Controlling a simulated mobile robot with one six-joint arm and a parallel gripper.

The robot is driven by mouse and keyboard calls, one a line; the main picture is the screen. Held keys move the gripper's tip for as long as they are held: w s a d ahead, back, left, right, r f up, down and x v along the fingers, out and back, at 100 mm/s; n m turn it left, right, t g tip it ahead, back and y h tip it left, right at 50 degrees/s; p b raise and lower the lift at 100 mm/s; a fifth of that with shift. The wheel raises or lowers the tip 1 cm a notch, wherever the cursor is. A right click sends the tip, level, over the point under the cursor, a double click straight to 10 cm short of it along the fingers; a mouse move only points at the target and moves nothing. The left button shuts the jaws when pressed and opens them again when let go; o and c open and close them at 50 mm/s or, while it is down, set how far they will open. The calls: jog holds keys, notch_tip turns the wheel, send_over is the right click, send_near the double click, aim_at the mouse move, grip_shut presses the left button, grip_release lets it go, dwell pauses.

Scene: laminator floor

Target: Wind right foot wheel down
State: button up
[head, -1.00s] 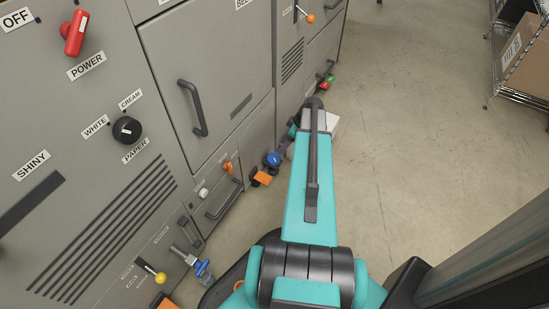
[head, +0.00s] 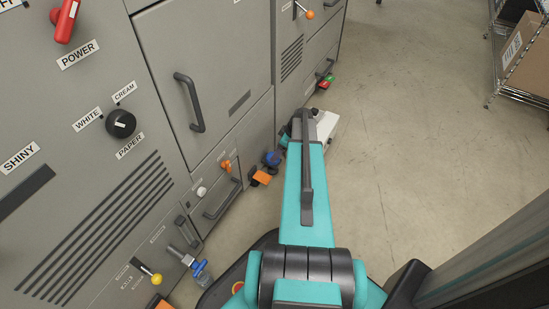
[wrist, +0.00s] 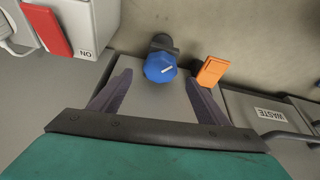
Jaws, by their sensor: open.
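A blue faceted wheel (wrist: 160,68) with a white mark on its face shows in the wrist view, on a dark round mount. In the head view a blue wheel (head: 271,158) sits low at the foot of the grey machine. My gripper (wrist: 158,78) is open; its two dark fingers spread to the left and right of the blue wheel, with their tips near its height in the picture. I see no contact, and the depth between fingers and wheel is unclear. In the head view my arm hides most of the gripper.
An orange block (wrist: 212,72) sits just right of the wheel, close to the right fingertip; it also shows in the head view (head: 261,178). A red part (wrist: 47,30) is at upper left. A drawer handle (head: 222,199) projects nearby. Open floor (head: 420,170) lies right.

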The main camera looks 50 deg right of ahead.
jog(key=shift+b+x, duration=0.8)
jog(key=shift+x, duration=2.05)
jog(key=c, duration=1)
